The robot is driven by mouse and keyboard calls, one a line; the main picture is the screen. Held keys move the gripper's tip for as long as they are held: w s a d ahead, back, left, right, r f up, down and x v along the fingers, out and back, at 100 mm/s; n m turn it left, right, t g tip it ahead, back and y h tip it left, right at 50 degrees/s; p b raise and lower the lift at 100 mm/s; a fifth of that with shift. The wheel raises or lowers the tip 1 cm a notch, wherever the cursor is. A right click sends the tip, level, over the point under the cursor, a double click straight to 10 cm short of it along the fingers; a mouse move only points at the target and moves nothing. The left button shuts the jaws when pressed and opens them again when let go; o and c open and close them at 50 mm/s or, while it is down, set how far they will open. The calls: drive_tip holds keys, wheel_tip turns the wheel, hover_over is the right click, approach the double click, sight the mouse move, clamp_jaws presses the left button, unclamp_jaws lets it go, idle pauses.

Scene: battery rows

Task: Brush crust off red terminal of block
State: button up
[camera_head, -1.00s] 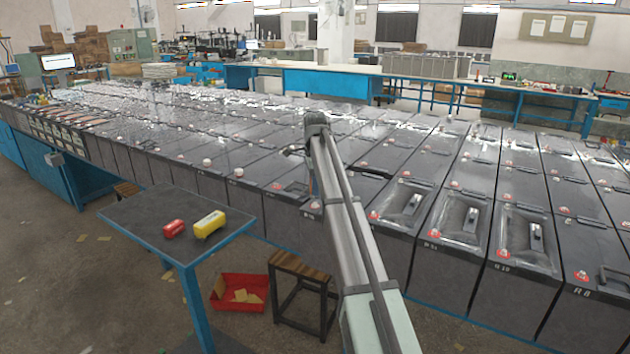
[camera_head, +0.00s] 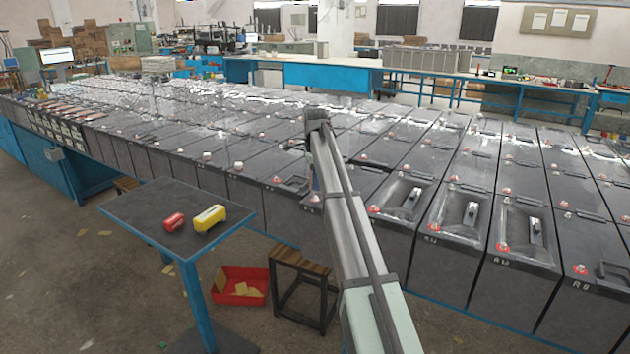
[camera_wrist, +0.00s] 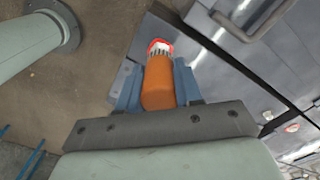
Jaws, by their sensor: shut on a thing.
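My gripper (camera_wrist: 157,82) is shut on an orange-handled brush (camera_wrist: 158,86), with one blue finger on each side of the handle. The brush's grey bristles point away from my wrist, toward a red terminal (camera_wrist: 158,45) with a pale centre, near the edge of a dark block (camera_wrist: 176,30). The bristles overlap the terminal in the wrist view; I cannot tell whether they touch it. Crust is too small to make out. In the head view, my arm hides most of the gripper and brush.
Long rows of dark blocks (camera_head: 392,228) with red and pale terminals fill the bench. A blue table (camera_head: 150,207) at left holds a red object (camera_head: 174,221) and a yellow one (camera_head: 209,217). A stool (camera_head: 301,266) and red bin (camera_head: 238,291) stand on the floor.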

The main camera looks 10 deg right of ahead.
drive_tip(key=shift+f, duration=1.55)
idle(2.0)
drive_tip(key=shift+r, duration=0.1)
idle(0.5)
drive_tip(key=n, duration=0.6)
drive_tip(key=shift+n, duration=0.4)
drive_tip(key=m, duration=1.3)
drive_tip(key=shift+m, duration=0.4)
